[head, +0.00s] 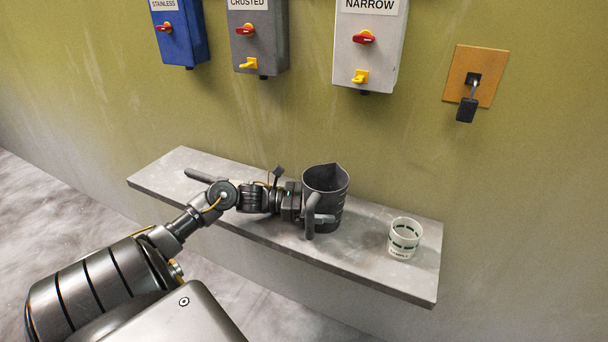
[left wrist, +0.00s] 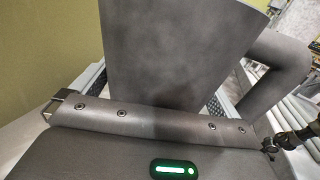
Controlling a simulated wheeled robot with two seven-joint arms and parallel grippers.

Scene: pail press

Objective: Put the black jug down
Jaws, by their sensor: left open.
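The black jug (head: 326,184) stands upright on the grey shelf (head: 375,258), with its spout up and its handle towards me. My left gripper (head: 314,214) is at the jug's left side, low down near the handle. It is open, with one finger in front of the jug; the other finger is mostly hidden in the head view. In the left wrist view the jug's dark wall (left wrist: 180,55) fills the middle, close to the palm, and its handle (left wrist: 282,72) is at right. Parts of both fingers show beside the jug. My right gripper is not in view.
A white cup with green marks (head: 404,238) stands right of the jug. A grey rod-like thing (head: 198,174) lies at the shelf's left, partly behind my arm. Blue (head: 180,35), grey (head: 258,40) and white "NARROW" (head: 368,50) switch boxes and an orange plate (head: 490,65) hang above.

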